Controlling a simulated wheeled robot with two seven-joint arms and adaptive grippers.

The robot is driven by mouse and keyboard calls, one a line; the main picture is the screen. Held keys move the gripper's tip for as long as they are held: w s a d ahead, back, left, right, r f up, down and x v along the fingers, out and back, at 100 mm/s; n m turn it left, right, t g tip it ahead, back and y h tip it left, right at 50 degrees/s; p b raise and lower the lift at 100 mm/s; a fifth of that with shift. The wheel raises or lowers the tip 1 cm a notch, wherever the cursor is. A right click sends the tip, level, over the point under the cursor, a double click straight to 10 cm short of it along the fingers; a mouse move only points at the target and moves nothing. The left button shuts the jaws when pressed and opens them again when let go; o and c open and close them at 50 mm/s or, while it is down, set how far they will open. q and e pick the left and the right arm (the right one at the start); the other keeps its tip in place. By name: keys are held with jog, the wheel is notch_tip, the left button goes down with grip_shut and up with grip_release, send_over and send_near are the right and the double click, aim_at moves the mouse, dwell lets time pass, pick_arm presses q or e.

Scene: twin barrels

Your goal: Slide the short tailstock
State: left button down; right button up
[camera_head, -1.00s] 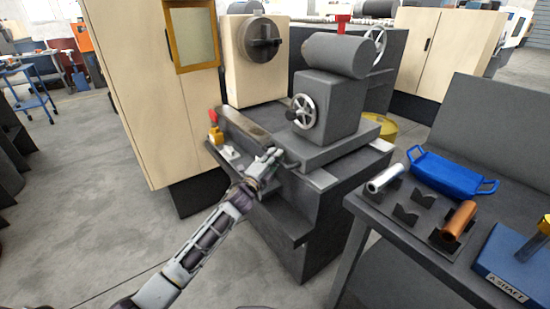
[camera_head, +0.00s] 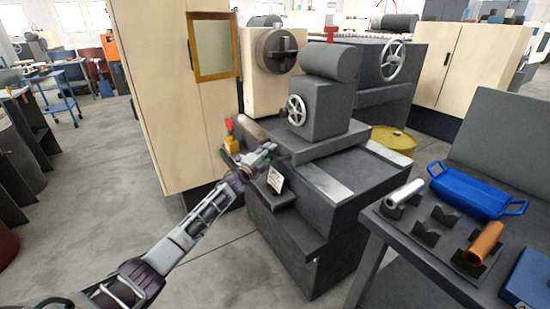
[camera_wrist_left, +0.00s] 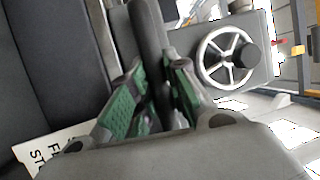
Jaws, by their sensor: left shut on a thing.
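The short tailstock (camera_head: 318,108) is a dark grey block with a thick cylinder on top and a spoked handwheel on its side. It sits on the lathe bed (camera_head: 382,162), facing the round chuck (camera_head: 277,50), with a narrow gap between cylinder and chuck in the picture. My left gripper (camera_head: 268,150) is low at the front of the tailstock base. In the left wrist view its green-padded fingers (camera_wrist_left: 155,85) are shut on a dark grey bar (camera_wrist_left: 149,30). The handwheel (camera_wrist_left: 226,57) shows beside them. The bar's attachment is hidden. My right gripper is out of view.
A white label (camera_head: 276,179) stands near the gripper on the bed's front; its text is partly cut off. A red-and-yellow item (camera_head: 231,138) is left of the gripper. A side table with a blue tray (camera_head: 476,191) is at right. Bed right of the tailstock is bare.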

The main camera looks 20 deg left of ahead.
pick_arm(q)
jog(key=shift+w+a, duration=0.6)
jog(key=shift+a, duration=0.25)
jog(key=shift+a+r, duration=0.1)
jog(key=shift+r, duration=0.05)
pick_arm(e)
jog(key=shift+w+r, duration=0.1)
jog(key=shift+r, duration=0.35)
pick_arm(q)
jog(key=c, duration=1.7)
grip_release()
jog(key=o, duration=0.3)
jog(key=shift+w+a, duration=0.1)
jog(key=shift+w, duration=0.05)
jog(key=shift+o, duration=0.2)
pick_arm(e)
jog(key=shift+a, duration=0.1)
pick_arm(q)
jog(key=shift+s+f, duration=0.2)
jog(key=shift+s, duration=0.05)
jog(key=v, duration=1.1)
jog(key=shift+s, duration=0.3)
